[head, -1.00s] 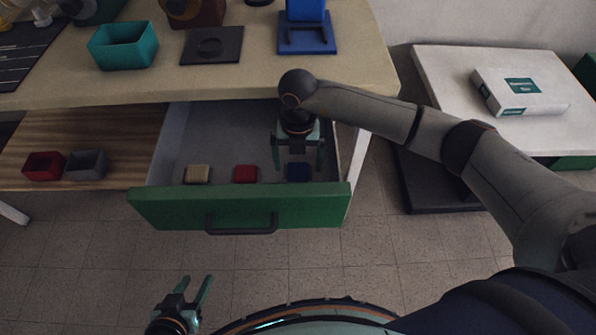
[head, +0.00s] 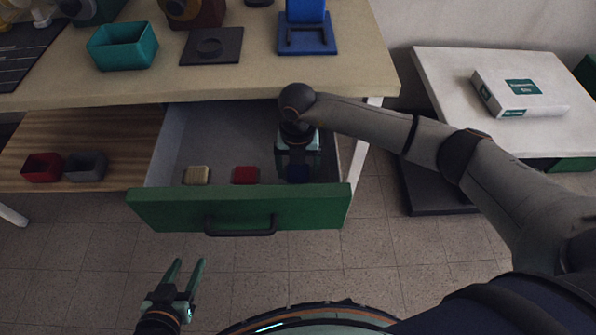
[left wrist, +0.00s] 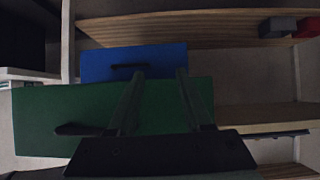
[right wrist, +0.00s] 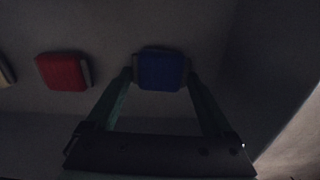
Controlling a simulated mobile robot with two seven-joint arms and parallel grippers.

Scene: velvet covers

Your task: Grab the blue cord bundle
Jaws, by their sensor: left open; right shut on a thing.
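The blue cord bundle (head: 299,173) is a small dark blue block at the right end of the open drawer (head: 160,150). In the right wrist view the bundle (right wrist: 161,71) sits between the fingertips. My right gripper (head: 298,172) reaches down into the drawer and is shut on the bundle, its fingers (right wrist: 160,76) at the bundle's two sides. The bundle appears still at the drawer floor. My left gripper (head: 187,270) is open and empty, low in front of the drawer and apart from it.
A red bundle (head: 245,175) and a tan bundle (head: 197,175) lie left of the blue one. The green drawer front (head: 170,212) and the table edge above (head: 200,98) bound the space. Red (head: 42,167) and grey (head: 85,166) bins stand on the wooden shelf at left.

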